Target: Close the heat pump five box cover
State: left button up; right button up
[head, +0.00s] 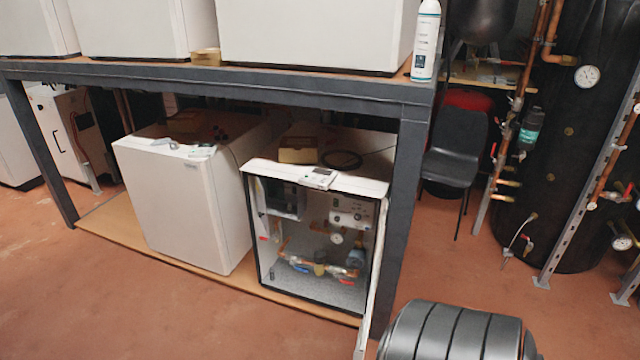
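An open white heat pump box (318,235) stands on the low wooden shelf under the dark frame, at the centre of the head view. Its front is uncovered, showing copper pipes, round gauges and valves with red and blue handles. Its white cover (374,270) stands swung out at the right side of the opening, seen nearly edge-on and reaching forward toward the bottom of the view. A small grey display unit (319,178) sits on the box's top front edge. No number is readable on the box.
A closed white heat pump (183,205) stands left of the open box. The frame's dark post (405,200) rises just right of the box. A black chair (457,150) and a large dark tank with pipes stand at right. The reddish floor in front is mostly clear.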

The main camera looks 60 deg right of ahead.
aim_at(259, 191)
jog(key=i+l+z, duration=0.15)
jog(key=z, duration=0.25)
jog(key=i+z, duration=0.25)
jog(key=z, duration=0.15)
jog(key=i+z, duration=0.25)
jog(key=z, duration=0.2)
jog(key=i+z, duration=0.2)
jog(key=z, duration=0.2)
jog(key=j+z, duration=0.1)
jog(key=z, duration=0.45)
